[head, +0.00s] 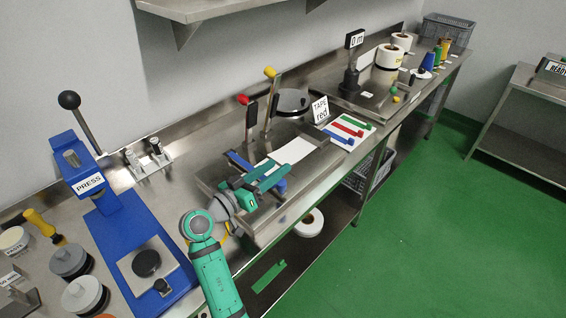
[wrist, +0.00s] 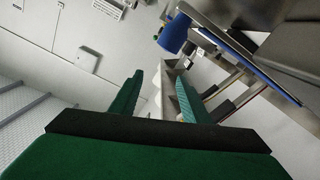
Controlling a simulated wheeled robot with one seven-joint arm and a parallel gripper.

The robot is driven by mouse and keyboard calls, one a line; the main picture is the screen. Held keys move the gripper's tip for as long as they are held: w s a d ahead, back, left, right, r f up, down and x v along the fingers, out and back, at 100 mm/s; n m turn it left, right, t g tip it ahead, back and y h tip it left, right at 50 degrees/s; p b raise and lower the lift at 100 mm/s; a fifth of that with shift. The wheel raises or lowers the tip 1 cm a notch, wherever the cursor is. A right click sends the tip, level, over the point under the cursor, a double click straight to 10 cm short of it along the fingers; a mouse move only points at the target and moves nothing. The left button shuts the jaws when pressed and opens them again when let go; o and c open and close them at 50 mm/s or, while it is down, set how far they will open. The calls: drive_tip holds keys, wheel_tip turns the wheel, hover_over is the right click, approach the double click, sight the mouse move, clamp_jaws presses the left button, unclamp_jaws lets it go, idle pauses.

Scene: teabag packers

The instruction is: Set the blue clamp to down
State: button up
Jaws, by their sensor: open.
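The blue clamp shows in the head view as a blue bar (head: 239,161) on the left of my gripper and a blue end piece (head: 281,186) on its right. My gripper hides the stretch between, so I cannot tell whether they join. In the wrist view a blue cylindrical handle (wrist: 173,34) and a long slanted blue bar (wrist: 262,77) show at the upper right. My gripper (head: 276,170) is over the steel work tray. Its two green fingers (wrist: 160,92) are apart in the wrist view, with no blue part held between them.
Upright levers with a red knob (head: 243,99) and a yellow knob (head: 270,72) stand behind my gripper. A white strip (head: 292,151) lies on the tray. The blue press (head: 92,179) is at left.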

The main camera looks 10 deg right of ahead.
drive_tip(key=v, duration=0.5)
drive_tip(key=shift+s+a, duration=0.25)
drive_tip(key=shift+a, duration=0.05)
drive_tip(key=shift+w, duration=0.1)
